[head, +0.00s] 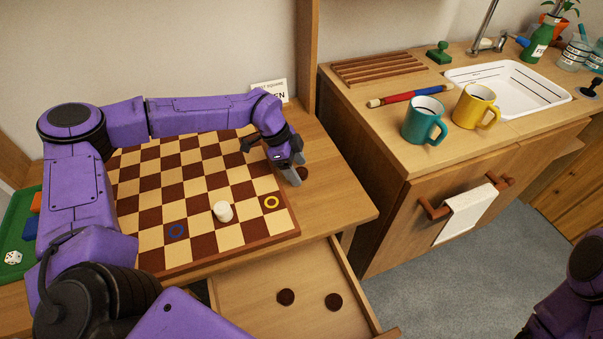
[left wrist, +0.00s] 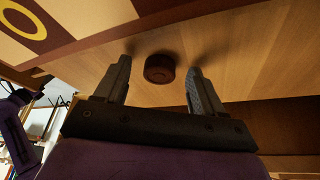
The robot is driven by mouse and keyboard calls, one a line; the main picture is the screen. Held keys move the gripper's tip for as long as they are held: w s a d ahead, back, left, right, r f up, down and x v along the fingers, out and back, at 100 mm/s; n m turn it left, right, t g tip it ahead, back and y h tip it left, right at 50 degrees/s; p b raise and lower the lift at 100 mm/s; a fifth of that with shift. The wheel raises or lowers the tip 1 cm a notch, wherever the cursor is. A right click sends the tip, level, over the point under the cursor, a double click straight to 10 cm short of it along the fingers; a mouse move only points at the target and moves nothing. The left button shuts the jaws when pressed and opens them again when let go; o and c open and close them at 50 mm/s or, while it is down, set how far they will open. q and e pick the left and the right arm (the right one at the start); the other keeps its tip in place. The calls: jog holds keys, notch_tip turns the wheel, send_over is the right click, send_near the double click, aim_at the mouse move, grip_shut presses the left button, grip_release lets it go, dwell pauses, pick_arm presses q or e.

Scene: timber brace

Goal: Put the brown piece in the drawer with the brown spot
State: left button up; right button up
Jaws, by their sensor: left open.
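A round dark brown piece (head: 303,173) lies on the wooden table just right of the checkered board. My left gripper (head: 292,177) is open, low beside it at the board's edge. In the left wrist view the brown piece (left wrist: 160,67) appears between and slightly beyond the spread fingertips (left wrist: 160,76), with a gap on each side. The open drawer (head: 240,292) below the table has two dark brown round shapes inside, one left (head: 285,297) and one right (head: 333,302). I cannot tell whether these are flat spots or pieces. My right gripper is out of view.
The checkered board (head: 205,247) holds a white piece (head: 223,211), a blue ring (head: 176,231) and a yellow ring (head: 272,202). A card (head: 270,90) stands behind it. A counter with mugs (head: 425,121) and a sink (head: 508,88) is at right.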

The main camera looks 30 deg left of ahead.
pick_arm(q)
jog(key=c, duration=1.2)
